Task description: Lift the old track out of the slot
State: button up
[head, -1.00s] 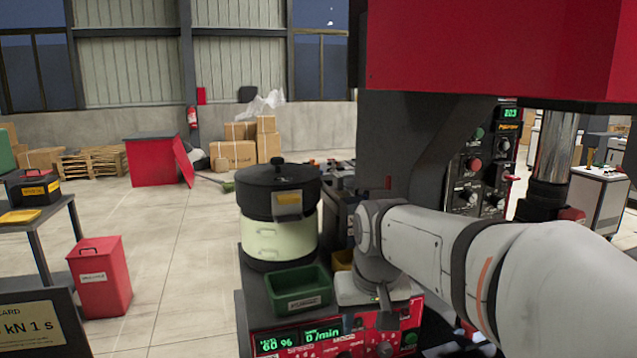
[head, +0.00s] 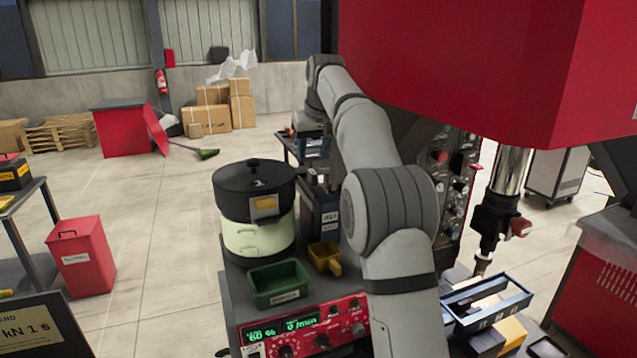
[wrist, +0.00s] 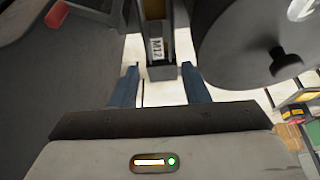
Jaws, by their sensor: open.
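In the wrist view my gripper (wrist: 159,72) is open, with its two blue-grey fingers apart. A narrow dark piece with a white M12 label (wrist: 156,47) shows in line with the gap between the fingers; I cannot tell whether it is the old track or how far off it is. The bowl feeder (head: 256,215), cream with a black lid, stands on the red-fronted machine in the head view. Its round lid with a knob seems to fill the upper right of the wrist view (wrist: 245,35). The slot is not clearly visible.
A green bin (head: 279,284), a yellow scoop (head: 325,258) and a dark labelled box (head: 327,215) sit beside the feeder. A big red press housing (head: 470,70) hangs at the right. A dark open-topped holder (head: 490,303) is at lower right.

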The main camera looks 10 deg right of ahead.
aim_at(312, 171)
jog(key=x, duration=0.7)
jog(key=shift+s+d+f+p, duration=0.1)
jog(key=shift+d+f+p, duration=0.1)
jog(key=shift+f+p, duration=0.15)
jog(key=shift+r, duration=0.1)
grip_shut()
